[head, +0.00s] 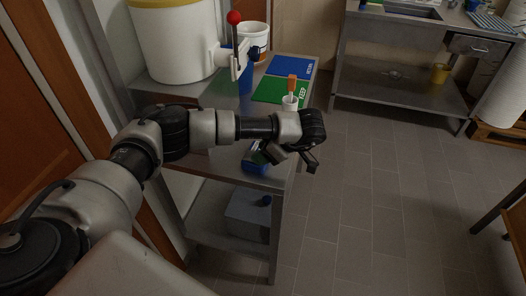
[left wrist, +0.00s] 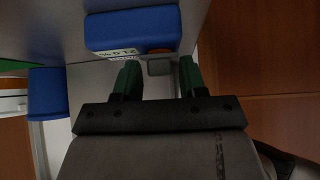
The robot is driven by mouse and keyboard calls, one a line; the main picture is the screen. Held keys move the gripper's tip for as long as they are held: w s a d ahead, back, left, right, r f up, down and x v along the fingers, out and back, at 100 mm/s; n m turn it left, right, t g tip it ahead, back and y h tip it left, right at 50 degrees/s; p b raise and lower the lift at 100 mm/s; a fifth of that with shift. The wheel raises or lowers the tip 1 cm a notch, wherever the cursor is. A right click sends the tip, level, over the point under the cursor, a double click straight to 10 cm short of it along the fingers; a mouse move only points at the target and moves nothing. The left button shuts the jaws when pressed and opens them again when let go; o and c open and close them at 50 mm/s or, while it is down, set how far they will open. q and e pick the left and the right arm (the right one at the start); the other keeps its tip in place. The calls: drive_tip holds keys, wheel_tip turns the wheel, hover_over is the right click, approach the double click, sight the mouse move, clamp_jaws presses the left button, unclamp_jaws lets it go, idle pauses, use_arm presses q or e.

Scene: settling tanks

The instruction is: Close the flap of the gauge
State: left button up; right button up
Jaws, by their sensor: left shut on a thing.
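The gauge is a blue box with a white display showing dark digits, and it is across the top of the left wrist view (left wrist: 130,28). In the head view a blue body, which looks like the gauge (head: 255,168), lies at the shelf's near edge under my gripper. My left gripper (left wrist: 160,76) has its two green fingers on either side of a small grey tab (left wrist: 160,67), which looks like the flap, just below the gauge. It is shut on this tab. In the head view the left gripper (head: 266,154) partly hides the gauge. My right gripper is not in view.
A large white tank (head: 176,45) with a red-knobbed lever (head: 234,18) stands behind. A grey box (head: 247,214) is on the lower shelf. The tiled floor to the right is clear.

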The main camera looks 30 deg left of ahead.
use_arm(q)
drive_tip(key=o, duration=0.7)
drive_tip(key=shift+c, duration=0.2)
drive_tip(key=v, duration=1)
drive_tip(key=shift+d+r+p, duration=0.25)
drive_tip(key=shift+r+p, duration=0.05)
drive_tip(key=shift+p, duration=0.15)
drive_tip(key=shift+w, duration=0.1)
